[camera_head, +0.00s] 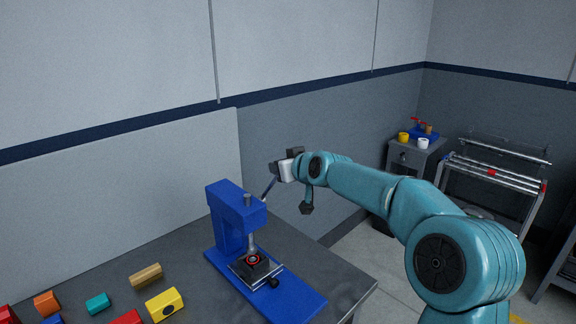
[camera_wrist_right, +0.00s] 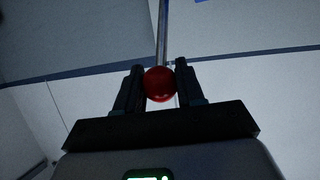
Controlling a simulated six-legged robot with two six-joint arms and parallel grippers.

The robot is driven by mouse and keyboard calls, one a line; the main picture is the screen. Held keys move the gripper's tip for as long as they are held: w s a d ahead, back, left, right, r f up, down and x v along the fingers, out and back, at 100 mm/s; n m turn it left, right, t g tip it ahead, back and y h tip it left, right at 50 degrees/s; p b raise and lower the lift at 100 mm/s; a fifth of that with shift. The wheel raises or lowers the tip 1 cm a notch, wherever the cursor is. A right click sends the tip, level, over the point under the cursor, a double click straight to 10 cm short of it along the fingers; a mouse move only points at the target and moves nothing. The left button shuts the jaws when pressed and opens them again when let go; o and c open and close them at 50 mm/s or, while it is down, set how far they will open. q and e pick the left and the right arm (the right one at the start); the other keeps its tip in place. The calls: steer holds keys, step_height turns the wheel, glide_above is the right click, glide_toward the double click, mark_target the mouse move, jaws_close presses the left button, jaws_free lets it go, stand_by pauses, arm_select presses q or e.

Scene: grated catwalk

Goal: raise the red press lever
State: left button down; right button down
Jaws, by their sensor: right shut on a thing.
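The blue press (camera_head: 222,218) stands on the dark table. Its metal lever (camera_head: 268,188) slants up and to the right from the press head. My right gripper (camera_head: 279,168) is at the lever's upper end and hides the knob in the head view. In the right wrist view the red ball knob (camera_wrist_right: 159,84) sits between the two dark fingers of my right gripper (camera_wrist_right: 160,80), which is shut on it. The lever's rod (camera_wrist_right: 162,35) runs away from the knob. A dark piece with a red ring (camera_head: 253,260) sits under the press ram. My left gripper is out of view.
Several coloured blocks, one of them yellow (camera_head: 164,304), lie on the table (camera_head: 205,290) left of the press. A grey cabinet (camera_head: 404,160) with cups on it and a metal rack (camera_head: 492,182) stand behind my right arm. The wall is behind the press.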

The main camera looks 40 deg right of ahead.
steer(key=shift+w+a+r+p, duration=0.15)
steer(key=shift+w+r+p, duration=0.45)
steer(key=shift+w+r, duration=0.45)
steer(key=shift+w+p, duration=0.35)
steer(key=shift+w, duration=0.1)
steer(key=shift+w+r+p, duration=0.15)
steer(key=shift+w+p, duration=0.05)
steer(key=shift+p, duration=0.15)
steer(key=shift+w, duration=0.3)
steer(key=c, duration=0.7)
jaws_free()
steer(key=shift+c, duration=0.2)
steer(key=shift+s+a, duration=0.1)
